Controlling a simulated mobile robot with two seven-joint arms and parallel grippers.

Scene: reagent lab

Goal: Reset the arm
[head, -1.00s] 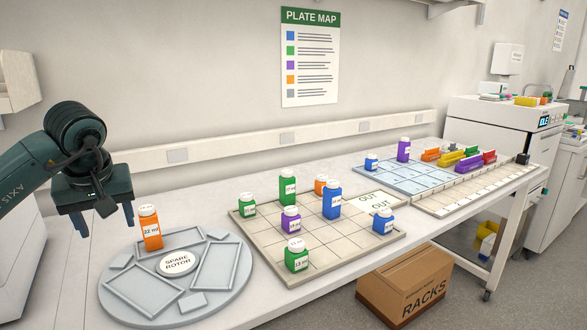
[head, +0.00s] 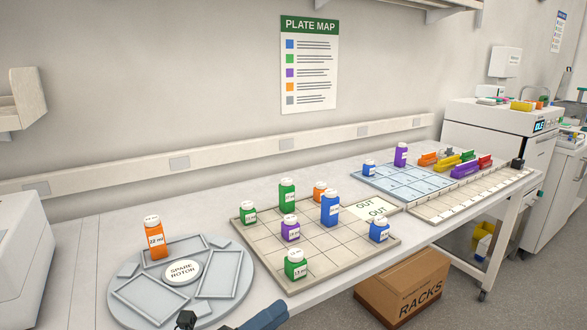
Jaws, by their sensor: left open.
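My left gripper (head: 187,320) shows only as a small dark part at the bottom edge of the head view, in front of the round grey spare rotor (head: 118,311). Most of it is cut off by the frame, so its fingers cannot be made out. A blue-grey piece of my arm shows just right of it. The orange 22 ml bottle (head: 155,240) stands upright at the rotor's back left edge, apart from the gripper. My right gripper is out of view.
A gridded board (head: 340,245) with an OUT area holds several green, purple, orange and blue bottles. A pale blue grid (head: 385,181) and colored racks (head: 465,170) lie farther right. A cardboard RACKS box (head: 400,290) stands on the floor.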

